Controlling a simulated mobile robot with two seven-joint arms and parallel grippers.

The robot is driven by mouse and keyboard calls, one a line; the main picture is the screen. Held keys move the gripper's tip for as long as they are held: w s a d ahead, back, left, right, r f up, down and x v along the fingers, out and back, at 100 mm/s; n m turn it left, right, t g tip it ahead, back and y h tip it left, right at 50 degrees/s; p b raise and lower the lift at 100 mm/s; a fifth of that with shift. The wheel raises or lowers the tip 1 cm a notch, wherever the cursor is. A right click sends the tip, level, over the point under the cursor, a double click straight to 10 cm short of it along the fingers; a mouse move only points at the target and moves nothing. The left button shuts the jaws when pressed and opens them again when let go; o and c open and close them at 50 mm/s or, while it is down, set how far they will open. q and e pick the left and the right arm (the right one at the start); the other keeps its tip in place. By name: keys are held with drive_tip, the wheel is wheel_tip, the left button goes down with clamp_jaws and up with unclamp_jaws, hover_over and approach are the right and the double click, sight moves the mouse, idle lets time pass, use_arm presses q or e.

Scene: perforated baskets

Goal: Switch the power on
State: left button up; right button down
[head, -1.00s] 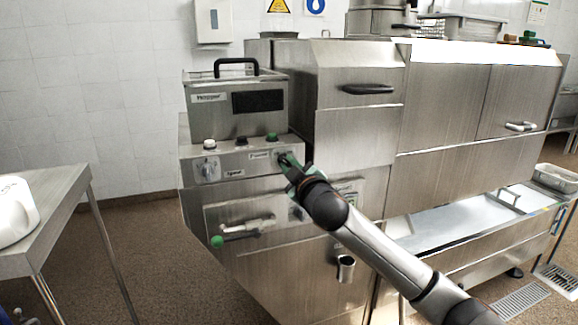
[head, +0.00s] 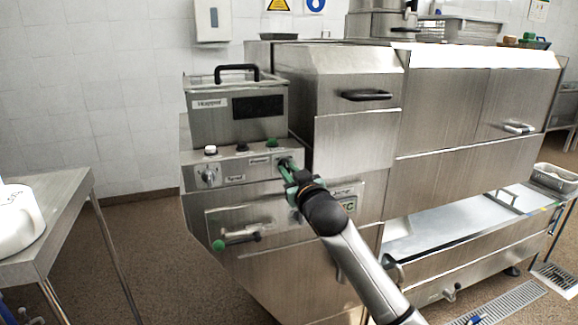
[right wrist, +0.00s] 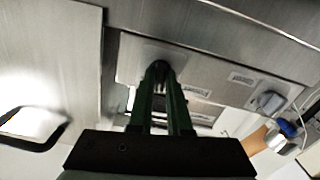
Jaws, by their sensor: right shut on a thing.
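The grey control panel (head: 235,168) sits on the slanted front of the steel machine. My right gripper (head: 286,166) is at the panel's right end, with its green fingers shut on a dark rotary knob. In the right wrist view the fingers (right wrist: 161,85) close around this knob (right wrist: 159,68), which they largely hide. A second, grey knob (head: 208,176) is at the panel's left end, and it also shows in the right wrist view (right wrist: 268,102). A white button (head: 210,150), a black button (head: 242,146) and a green button (head: 272,142) stand along the panel's top. My left gripper is out of view.
A box with a black handle (head: 237,70) stands above the panel. A lever with a green end (head: 236,238) sticks out below it. A steel table (head: 52,222) with a white container (head: 18,218) stands at the left. Open floor lies between table and machine.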

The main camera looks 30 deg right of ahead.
drive_tip(key=shift+r+m+p, duration=0.15)
drive_tip(key=shift+m+p, duration=0.5)
drive_tip(key=shift+m, duration=0.35)
drive_tip(key=shift+m+p, duration=0.4)
drive_tip(key=shift+m, duration=0.1)
drive_tip(key=shift+m+p, duration=0.7)
drive_tip(key=shift+m, duration=0.1)
drive_tip(key=shift+m+p, duration=0.8)
drive_tip(key=shift+m, duration=0.2)
drive_tip(key=m+p, duration=0.2)
drive_tip(key=shift+m, duration=0.4)
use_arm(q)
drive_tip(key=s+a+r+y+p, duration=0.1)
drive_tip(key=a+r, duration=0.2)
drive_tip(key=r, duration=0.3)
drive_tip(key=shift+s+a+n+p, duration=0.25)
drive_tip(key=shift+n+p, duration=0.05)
use_arm(e)
drive_tip(key=shift+m, duration=0.7)
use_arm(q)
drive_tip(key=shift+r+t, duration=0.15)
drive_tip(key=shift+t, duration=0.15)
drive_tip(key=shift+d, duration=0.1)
